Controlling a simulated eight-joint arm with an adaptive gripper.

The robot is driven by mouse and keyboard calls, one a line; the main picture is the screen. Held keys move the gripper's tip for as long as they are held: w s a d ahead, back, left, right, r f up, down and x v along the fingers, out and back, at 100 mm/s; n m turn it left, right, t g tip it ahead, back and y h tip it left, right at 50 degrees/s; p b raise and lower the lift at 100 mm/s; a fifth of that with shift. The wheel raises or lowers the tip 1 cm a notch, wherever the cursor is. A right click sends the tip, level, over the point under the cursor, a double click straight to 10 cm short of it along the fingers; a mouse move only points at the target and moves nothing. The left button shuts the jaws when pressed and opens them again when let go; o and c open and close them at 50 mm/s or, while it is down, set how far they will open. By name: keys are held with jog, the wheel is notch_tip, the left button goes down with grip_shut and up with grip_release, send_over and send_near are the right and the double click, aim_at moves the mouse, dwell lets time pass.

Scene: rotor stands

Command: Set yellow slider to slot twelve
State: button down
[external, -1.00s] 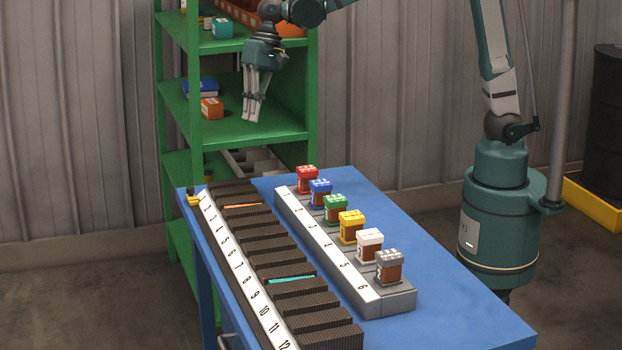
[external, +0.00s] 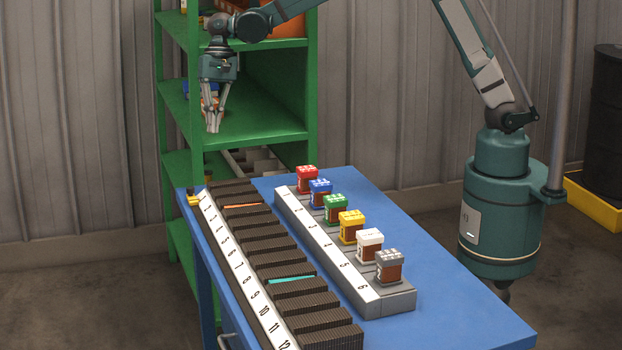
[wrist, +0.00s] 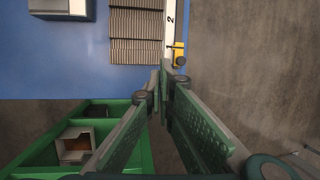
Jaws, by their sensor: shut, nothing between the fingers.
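The yellow slider (external: 194,198), with a dark upper part, sits at the far, low-number end of the white numbered strip (external: 238,262) on the blue table. My gripper (external: 213,130) points down, shut and empty, above the table's far end and in front of the green shelf. In the wrist view my gripper's fingertips (wrist: 164,82) appear just below the slider, not touching it as far as I see.
A row of dark ribbed blocks (external: 282,256) lines the strip. A grey stepped stand (external: 398,300) holds several colour-capped blocks to its right. The green shelf (external: 270,125) with boxes stands behind the table. The table's right side is clear.

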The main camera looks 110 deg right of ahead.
jog(key=w+d+f+m+y+p, duration=0.1)
jog(key=w+d+f+m+p, duration=0.1)
jog(key=d+f, duration=0.5)
jog(key=shift+w+d+f+m+g+p, duration=0.35)
jog(key=shift+w+d+m, duration=0.35)
jog(key=shift+w+d, duration=0.55)
jog(key=shift+w+a+f, duration=0.15)
jog(key=shift+w+a, duration=0.05)
jog(key=shift+a, duration=0.1)
jog(key=x, duration=0.9)
jog(key=shift+f, duration=0.15)
jog(key=a, duration=0.1)
jog(key=w+a, duration=0.1)
jog(key=a, duration=0.1)
jog(key=shift+a+f+p, duration=0.15)
jog(key=shift+p, duration=0.15)
jog(key=shift+a, duration=0.4)
jog(key=a+b, duration=0.9)
jog(key=a, duration=7.1)
